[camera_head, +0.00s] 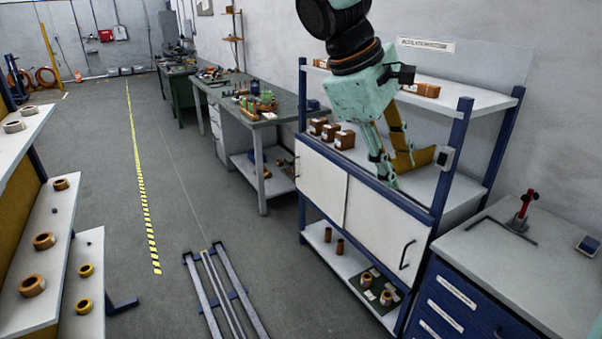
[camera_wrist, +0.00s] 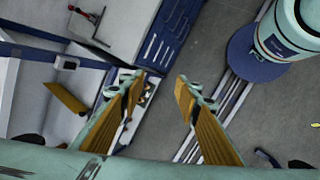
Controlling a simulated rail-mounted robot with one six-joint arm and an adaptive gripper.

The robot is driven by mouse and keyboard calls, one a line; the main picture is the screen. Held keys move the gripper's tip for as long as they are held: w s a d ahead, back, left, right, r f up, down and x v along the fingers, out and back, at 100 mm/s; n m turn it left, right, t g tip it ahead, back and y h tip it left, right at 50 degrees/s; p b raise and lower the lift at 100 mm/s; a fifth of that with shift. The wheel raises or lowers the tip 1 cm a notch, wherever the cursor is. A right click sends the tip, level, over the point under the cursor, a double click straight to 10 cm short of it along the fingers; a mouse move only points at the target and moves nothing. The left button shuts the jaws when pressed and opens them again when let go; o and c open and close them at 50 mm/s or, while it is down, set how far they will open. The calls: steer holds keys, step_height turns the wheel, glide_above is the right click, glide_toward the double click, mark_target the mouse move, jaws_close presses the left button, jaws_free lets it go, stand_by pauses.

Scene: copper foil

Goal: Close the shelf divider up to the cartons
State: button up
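The shelf divider (camera_head: 424,157) is an ochre upright plate on the middle shelf (camera_head: 432,180), partly behind my gripper. In the wrist view the divider (camera_wrist: 66,98) lies left of my fingers, apart from them. Three brown cartons, including the nearest (camera_head: 345,139), stand in a row on the same shelf, left of the divider, with a gap between. My gripper (camera_head: 396,174) points down in front of the shelf, between cartons and divider as seen in the head view. In the wrist view my gripper (camera_wrist: 157,86) is open, with nothing between its ochre-padded fingers.
Blue posts (camera_head: 457,150) and an upper shelf (camera_head: 460,94) with brown boxes (camera_head: 424,90) frame the space. White doors (camera_head: 385,225) close the front below. A blue drawer cabinet (camera_head: 465,300) stands right. A floor rail (camera_head: 222,295) runs left of the shelf.

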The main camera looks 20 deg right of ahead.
steer(key=w+d+f+n+g+h, duration=0.1)
steer(key=w+d+f+n+h, duration=0.2)
steer(key=w, duration=0.6)
steer(key=w+d+f+n+h, duration=0.1)
steer(key=w+d+f+n, duration=0.15)
steer(key=w+d, duration=0.5)
steer(key=w+d+f+n+g+h, duration=0.15)
steer(key=w+f, duration=0.25)
steer(key=w, duration=0.7)
steer(key=w+d+f+n+t+h, duration=0.2)
steer(key=w+f+n+h, duration=0.1)
steer(key=w+f, duration=0.7)
steer(key=w+d+f+n+t+h, duration=0.1)
steer(key=w+d+f+n+h, duration=0.2)
steer(key=w+f, duration=0.7)
steer(key=shift+w+f+n+t+h+p, duration=0.15)
steer(key=shift+f+n+t+h+p, duration=0.3)
steer(key=shift+n, duration=0.35)
steer(key=shift+d+f, duration=0.1)
steer(key=shift+d, duration=0.05)
steer(key=shift+w+d+b, duration=0.15)
steer(key=shift+d+b, duration=0.2)
steer(key=shift+d, duration=3.1)
steer(key=shift+w+d+b, duration=0.15)
steer(key=shift+d+b, duration=0.15)
steer(key=shift+d, duration=3.1)
jaws_close()
